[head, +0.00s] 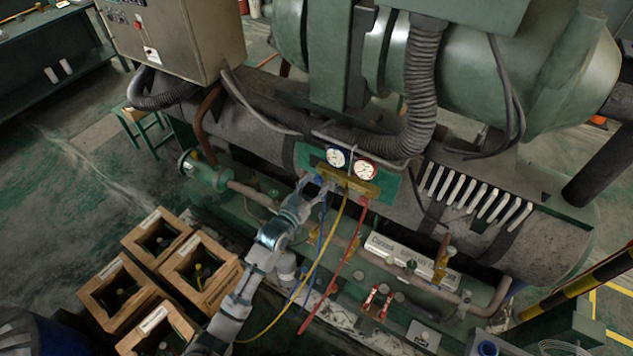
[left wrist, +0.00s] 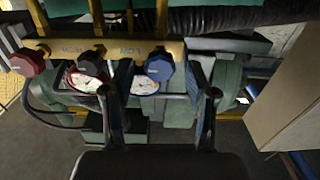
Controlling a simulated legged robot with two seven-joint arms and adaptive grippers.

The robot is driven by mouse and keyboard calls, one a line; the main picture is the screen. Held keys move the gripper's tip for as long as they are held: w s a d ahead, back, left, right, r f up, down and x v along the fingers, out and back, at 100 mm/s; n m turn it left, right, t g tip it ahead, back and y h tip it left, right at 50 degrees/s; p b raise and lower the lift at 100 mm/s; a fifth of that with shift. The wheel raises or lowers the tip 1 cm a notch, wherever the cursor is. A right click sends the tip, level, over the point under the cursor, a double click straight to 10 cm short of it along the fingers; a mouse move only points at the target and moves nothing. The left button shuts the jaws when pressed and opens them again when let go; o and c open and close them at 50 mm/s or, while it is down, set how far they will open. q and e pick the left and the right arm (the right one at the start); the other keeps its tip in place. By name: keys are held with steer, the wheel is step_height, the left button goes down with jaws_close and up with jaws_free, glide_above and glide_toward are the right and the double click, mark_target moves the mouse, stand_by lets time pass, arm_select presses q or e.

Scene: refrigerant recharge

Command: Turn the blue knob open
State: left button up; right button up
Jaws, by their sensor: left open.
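The blue knob (left wrist: 158,66) sits at one end of the yellow manifold bar (left wrist: 110,50), near the "LOW" lettering. In the head view the knob (head: 318,180) is small and partly hidden at the left end of the bar (head: 350,184). My left gripper (left wrist: 160,92) is open, with one finger to each side of the blue knob in the picture and nothing held. Whether a finger touches the knob I cannot tell. In the head view my left gripper (head: 314,187) reaches up to the knob from below. My right gripper is not in view.
A red knob (left wrist: 27,63) and a black knob (left wrist: 92,61) share the bar. Two gauges (head: 351,163) stand above it. Blue, yellow (head: 325,247) and red (head: 349,250) hoses hang below, close to my left arm. Wooden crates (head: 117,289) stand at the lower left.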

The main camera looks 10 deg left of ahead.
arm_select(q)
steer(key=shift+w+d, duration=0.3)
steer(key=shift+w, duration=0.35)
jaws_close()
